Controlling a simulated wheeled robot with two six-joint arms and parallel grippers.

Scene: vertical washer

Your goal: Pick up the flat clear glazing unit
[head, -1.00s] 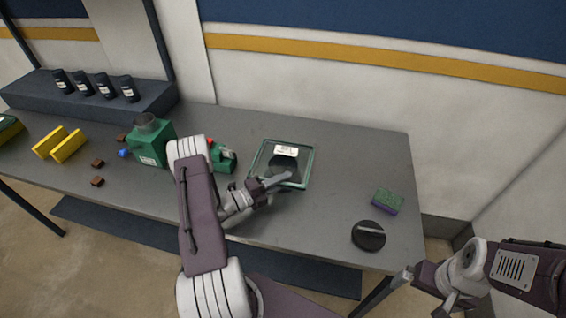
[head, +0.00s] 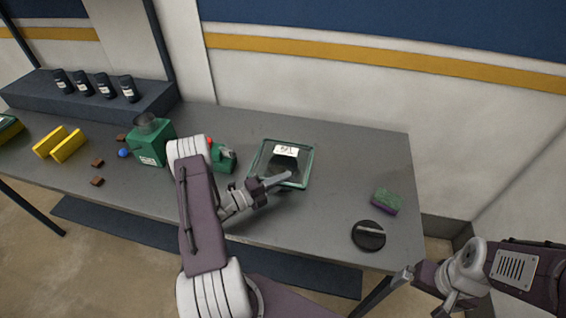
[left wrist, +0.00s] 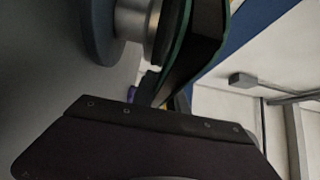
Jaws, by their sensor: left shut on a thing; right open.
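The flat clear glazing unit (head: 304,158), a square pane with green edges and a white label, is over the right half of the grey table in the head view. My left gripper (head: 284,181) is shut on its near edge. The unit's green edge (left wrist: 177,38) also shows close up in the left wrist view. A dark round shape shows through the pane. Whether the unit is clear of what is under it is hard to tell. My right gripper (head: 424,291) is open and empty, off the table's right front corner.
A black disc with a handle (head: 368,236) and a green and purple sponge (head: 386,201) lie to the right. The table (head: 350,150) is bare behind the sponge.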

